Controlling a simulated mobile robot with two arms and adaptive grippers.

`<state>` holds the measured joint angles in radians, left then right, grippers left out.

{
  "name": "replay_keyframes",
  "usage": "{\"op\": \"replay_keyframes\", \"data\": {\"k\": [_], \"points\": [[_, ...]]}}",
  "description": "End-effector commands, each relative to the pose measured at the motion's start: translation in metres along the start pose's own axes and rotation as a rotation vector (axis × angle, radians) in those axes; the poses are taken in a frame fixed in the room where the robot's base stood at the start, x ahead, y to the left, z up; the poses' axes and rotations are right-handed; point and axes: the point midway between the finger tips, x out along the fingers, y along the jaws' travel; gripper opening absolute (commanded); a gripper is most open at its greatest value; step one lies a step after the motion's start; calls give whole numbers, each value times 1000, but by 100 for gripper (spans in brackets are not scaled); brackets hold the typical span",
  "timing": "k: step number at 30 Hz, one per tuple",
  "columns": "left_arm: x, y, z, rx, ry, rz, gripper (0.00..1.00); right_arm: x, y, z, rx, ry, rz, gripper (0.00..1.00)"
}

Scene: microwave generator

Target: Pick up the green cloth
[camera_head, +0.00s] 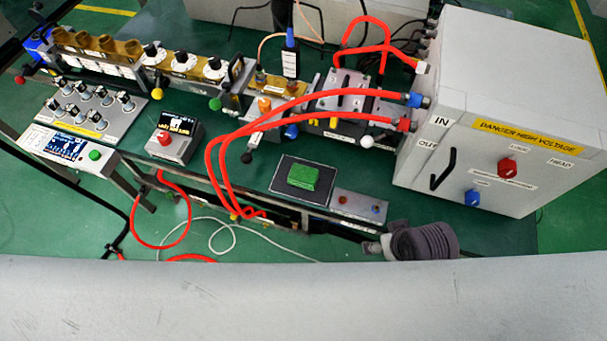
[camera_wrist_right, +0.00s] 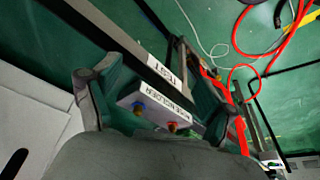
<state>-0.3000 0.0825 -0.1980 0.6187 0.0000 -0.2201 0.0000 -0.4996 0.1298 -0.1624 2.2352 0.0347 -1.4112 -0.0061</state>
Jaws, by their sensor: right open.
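The green cloth (camera_head: 303,177) is a small, folded, block-like pad. It lies on a black square plate (camera_head: 283,171) near the front edge of the bench in the head view. My right gripper (camera_head: 374,247) is at the bench's front edge, to the right of and nearer than the cloth, apart from it. In the right wrist view the fingers of my right gripper (camera_wrist_right: 152,98) are spread, with a small button box behind them. My left gripper is not in view.
The small button box (camera_head: 358,205) sits just right of the plate. A large grey high-voltage cabinet (camera_head: 500,110) stands at the right. Red hoses (camera_head: 222,165) arch over the bench left of the cloth. A control box with a red knob (camera_head: 175,138) stands further left.

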Motion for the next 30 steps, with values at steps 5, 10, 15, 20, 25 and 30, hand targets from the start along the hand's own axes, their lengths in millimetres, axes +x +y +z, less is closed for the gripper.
{"op": "replay_keyframes", "data": {"k": [5, 10, 15, 20, 25, 30], "points": [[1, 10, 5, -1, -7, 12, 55, -43, -37, -55, -127, 104, -109, 83], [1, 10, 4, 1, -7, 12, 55, -54, -73, -93, -268, 167, -207, 83], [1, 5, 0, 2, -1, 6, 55, -59, -107, -127, -431, 212, -293, 83], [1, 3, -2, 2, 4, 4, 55, -60, -137, -161, -635, 226, -362, 83], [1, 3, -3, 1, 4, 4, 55, -57, -144, -193, -849, 179, -386, 83], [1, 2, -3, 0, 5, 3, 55, -54, -129, -215, -947, 114, -372, 83]]}}
